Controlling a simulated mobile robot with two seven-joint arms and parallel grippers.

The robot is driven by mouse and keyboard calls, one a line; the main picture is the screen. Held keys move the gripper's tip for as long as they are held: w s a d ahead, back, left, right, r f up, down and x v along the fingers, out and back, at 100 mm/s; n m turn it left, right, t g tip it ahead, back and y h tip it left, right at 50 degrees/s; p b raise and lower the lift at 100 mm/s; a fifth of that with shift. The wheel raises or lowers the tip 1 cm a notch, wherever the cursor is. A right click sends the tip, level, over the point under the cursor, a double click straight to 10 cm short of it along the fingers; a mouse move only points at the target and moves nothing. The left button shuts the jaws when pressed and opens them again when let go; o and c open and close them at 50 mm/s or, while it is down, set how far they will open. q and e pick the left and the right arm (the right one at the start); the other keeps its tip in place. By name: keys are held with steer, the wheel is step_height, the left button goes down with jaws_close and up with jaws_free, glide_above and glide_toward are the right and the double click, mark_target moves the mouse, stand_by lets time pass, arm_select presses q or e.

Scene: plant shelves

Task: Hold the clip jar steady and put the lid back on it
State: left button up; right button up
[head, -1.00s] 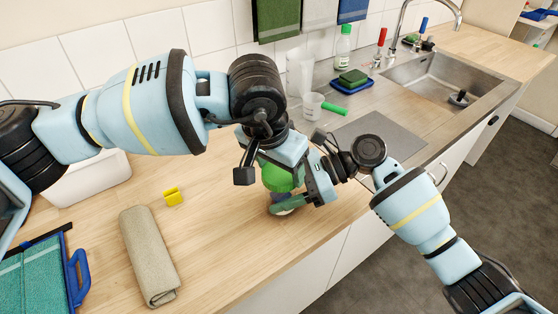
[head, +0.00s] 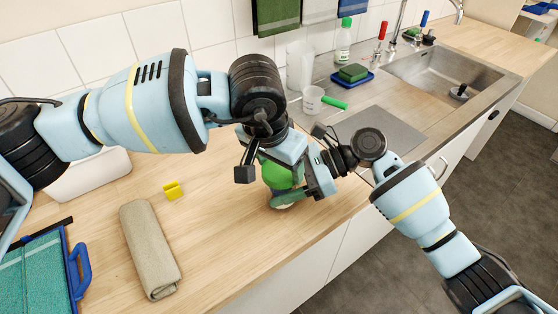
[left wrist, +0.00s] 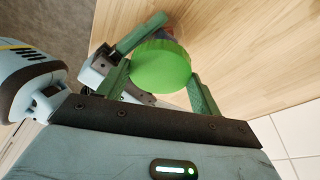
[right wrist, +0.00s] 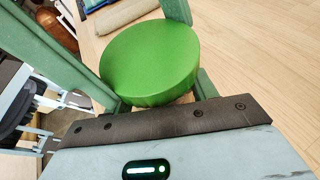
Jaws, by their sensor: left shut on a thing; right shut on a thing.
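The green lid (head: 281,176) is held between the fingers of my left gripper (left wrist: 160,78), which reaches down from above. The lid looks roughly level, with its round top facing my left wrist camera. My right gripper (head: 290,195) is shut on the clip jar low down, from the right side. Only a small part of the jar (left wrist: 173,33) shows past the lid in the left wrist view. The lid (right wrist: 150,62) also covers the jar in the right wrist view. The lid is over the jar; whether it touches the rim is hidden.
A yellow clip-like piece (head: 173,190) and a rolled beige cloth (head: 150,250) lie on the counter to the left. The counter's front edge is close by.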

arm_select(q)
steer(key=shift+f, duration=0.3)
arm_select(e)
jaws_close()
arm_select(q)
steer(key=m+g+h, duration=0.1)
steer(key=m, duration=0.5)
steer(key=shift+w+a, duration=0.1)
steer(key=shift+w, duration=0.05)
steer(key=o, duration=1)
steer(key=shift+c, duration=0.2)
steer(key=shift+r, duration=0.1)
steer(key=shift+r, duration=2.15)
